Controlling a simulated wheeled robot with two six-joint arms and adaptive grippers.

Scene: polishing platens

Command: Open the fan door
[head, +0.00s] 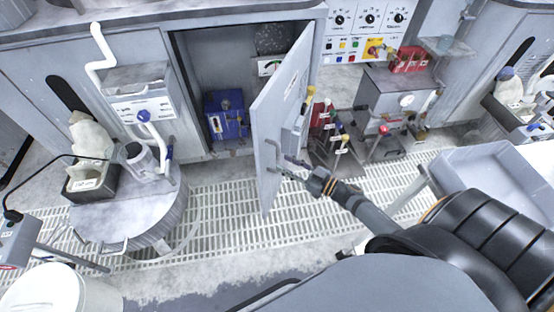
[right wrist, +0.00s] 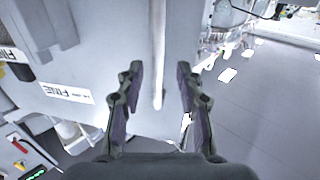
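The grey cabinet door (head: 280,108) stands swung out from its cabinet, with the opening exposed at its left. A slim handle (head: 272,156) is on the lower part of the door's face. My right gripper (head: 287,166) is beside the door's lower free part, close to the handle. In the right wrist view, my right gripper (right wrist: 158,74) has its two fingers spread. A pale upright bar (right wrist: 158,50) shows between them, with gaps on both sides. The door's face (right wrist: 95,50) with a white label fills the left of that view. My left gripper is out of view.
Inside the cabinet (head: 195,60) sits a blue unit (head: 224,115). A round metal drum (head: 130,215) stands at left. A control panel (head: 368,30) and a grey box machine (head: 395,95) are at right. White floor grating (head: 225,200) lies clear below the door.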

